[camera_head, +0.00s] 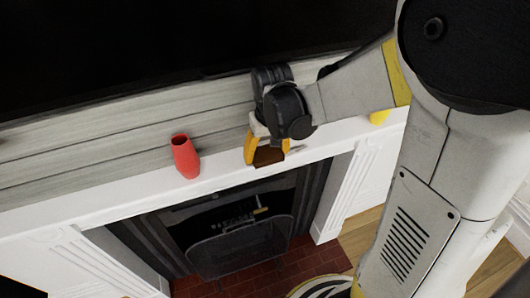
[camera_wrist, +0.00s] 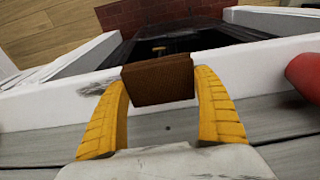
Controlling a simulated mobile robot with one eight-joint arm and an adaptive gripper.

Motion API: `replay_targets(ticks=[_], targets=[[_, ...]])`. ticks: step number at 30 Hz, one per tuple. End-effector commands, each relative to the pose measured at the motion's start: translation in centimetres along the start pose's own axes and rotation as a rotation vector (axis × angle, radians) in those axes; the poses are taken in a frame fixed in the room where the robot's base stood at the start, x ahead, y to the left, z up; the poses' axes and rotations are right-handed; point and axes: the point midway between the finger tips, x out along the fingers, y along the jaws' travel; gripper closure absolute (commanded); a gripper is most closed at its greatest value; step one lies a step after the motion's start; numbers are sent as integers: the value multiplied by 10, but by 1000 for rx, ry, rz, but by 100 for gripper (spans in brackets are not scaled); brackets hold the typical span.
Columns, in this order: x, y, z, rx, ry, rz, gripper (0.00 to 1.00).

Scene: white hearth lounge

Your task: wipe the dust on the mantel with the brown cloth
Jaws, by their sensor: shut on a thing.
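My gripper (camera_head: 266,150) is over the white mantel (camera_head: 120,198), to the right of the red vase. Its two yellow fingers are shut on the brown cloth (camera_head: 268,157). In the wrist view the cloth (camera_wrist: 158,80) is a folded brown block between the fingertips of my gripper (camera_wrist: 160,84), at the mantel (camera_wrist: 50,108). I cannot tell whether the cloth touches the surface. A dark smudge of dust (camera_wrist: 98,88) shows on the mantel beside the left finger. In the head view a greyish mark (camera_head: 297,149) lies just right of the gripper.
The red vase (camera_head: 185,157) stands on the mantel left of my gripper; its edge shows at the wrist view's right (camera_wrist: 304,75). A yellow object (camera_head: 380,117) is farther right, partly hidden by my arm. A dark screen (camera_head: 150,50) hangs above. The fireplace (camera_head: 240,235) opens below.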

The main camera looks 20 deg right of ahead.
Motion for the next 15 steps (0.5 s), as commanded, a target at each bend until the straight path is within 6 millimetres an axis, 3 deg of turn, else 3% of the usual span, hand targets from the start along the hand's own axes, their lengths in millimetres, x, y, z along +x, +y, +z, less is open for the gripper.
replay_targets(ticks=[9, 15], targets=[[-2, 28, 0, 2, 0, 0, 58], [-1, 34, 0, 2, 0, 0, 58]])
